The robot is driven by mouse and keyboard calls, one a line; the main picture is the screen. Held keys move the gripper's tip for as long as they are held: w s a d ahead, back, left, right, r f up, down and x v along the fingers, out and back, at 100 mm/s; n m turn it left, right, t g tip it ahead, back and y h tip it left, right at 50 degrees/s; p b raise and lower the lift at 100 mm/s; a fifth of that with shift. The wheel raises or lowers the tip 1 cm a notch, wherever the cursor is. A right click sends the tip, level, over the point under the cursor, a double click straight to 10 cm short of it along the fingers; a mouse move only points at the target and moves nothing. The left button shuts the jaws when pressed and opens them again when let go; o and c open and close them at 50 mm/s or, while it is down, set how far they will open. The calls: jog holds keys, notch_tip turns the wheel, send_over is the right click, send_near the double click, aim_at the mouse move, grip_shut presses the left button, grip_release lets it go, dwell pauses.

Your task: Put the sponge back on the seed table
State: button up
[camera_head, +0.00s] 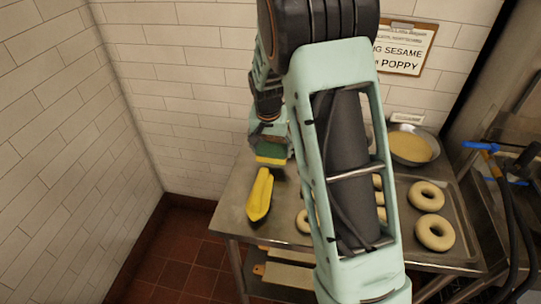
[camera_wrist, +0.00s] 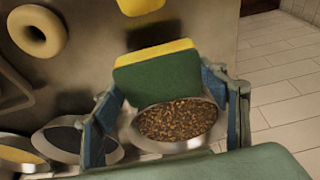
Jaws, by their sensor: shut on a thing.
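The sponge (camera_head: 270,153), green with a yellow layer, is held by my gripper (camera_head: 269,137) over the left part of the metal seed table (camera_head: 236,210). In the wrist view the sponge (camera_wrist: 158,76) sits between the two fingers of my gripper (camera_wrist: 163,80), which are shut on its ends. Its broad green face is toward the wrist camera. A dark shadow lies on the tabletop beyond it, and it appears to be above the surface. My arm hides the middle of the table in the head view.
A yellow item (camera_head: 260,194) lies on the table in front of the sponge. Seed bowls stand close by: mixed brown seeds (camera_wrist: 177,121), dark seeds (camera_wrist: 64,140) and sesame (camera_head: 411,146). Bagels (camera_head: 434,233) lie on a tray (camera_head: 462,250) at right. A wall bounds the back.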

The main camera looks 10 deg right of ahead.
aim_at(271, 157)
jog(key=shift+w+a+f, duration=0.2)
jog(key=shift+f, duration=1.7)
jog(key=shift+f, duration=0.1)
jog(key=shift+f, duration=0.15)
jog(key=o, duration=1.1)
jog(key=shift+r, duration=0.2)
jog(key=shift+r, duration=0.6)
jog(key=v, duration=1.1)
